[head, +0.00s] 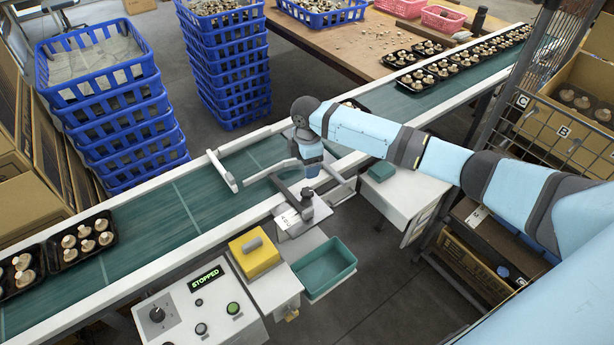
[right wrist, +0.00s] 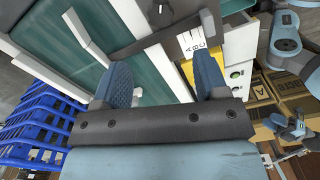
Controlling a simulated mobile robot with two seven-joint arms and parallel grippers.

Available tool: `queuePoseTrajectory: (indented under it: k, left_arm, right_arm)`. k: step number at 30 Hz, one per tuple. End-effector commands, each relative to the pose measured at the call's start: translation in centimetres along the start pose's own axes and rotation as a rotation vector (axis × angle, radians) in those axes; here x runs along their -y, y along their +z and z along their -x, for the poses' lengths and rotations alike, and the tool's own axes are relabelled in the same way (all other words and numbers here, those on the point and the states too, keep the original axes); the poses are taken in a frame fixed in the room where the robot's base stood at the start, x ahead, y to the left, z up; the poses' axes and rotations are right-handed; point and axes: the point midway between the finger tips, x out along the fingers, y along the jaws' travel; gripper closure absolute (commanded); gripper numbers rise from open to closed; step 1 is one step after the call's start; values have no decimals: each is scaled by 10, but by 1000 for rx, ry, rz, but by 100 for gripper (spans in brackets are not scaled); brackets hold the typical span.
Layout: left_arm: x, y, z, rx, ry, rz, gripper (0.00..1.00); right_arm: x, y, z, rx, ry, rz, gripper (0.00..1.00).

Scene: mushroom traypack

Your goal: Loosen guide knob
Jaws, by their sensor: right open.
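The guide knob (head: 307,196) is a small dark upright knob at the belt's near edge, beside a pale plate (head: 291,220) with letters. My right gripper (head: 311,170) points down just behind and above the knob, over the guide bars; contact cannot be told. In the right wrist view its two blue fingers (right wrist: 165,78) are apart with nothing held between them. A white-ended guide arm (head: 222,170) lies across the belt.
The green conveyor belt (head: 150,222) carries mushroom trays at both ends. A control panel (head: 172,338) reads STOPPED. A teal bin (head: 325,268) and yellow block (head: 254,262) sit in front of the belt. Blue crate stacks (head: 125,130) stand behind; a wire rack (head: 545,130) is at right.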

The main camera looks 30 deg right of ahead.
Motion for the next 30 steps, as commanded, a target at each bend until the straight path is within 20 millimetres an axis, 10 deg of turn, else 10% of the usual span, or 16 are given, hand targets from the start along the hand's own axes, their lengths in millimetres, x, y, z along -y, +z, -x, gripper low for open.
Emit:
queuePoseTrajectory:
  k: [23,30]
  left_arm:
    - [0,-1,0,-3,0,0,57]
    - [0,-6,4,-3,-1,0,57]
  right_arm:
    - [1,-1,22,-1,0,0,33]
    - [36,-43,-23,-111,61,-62,33]
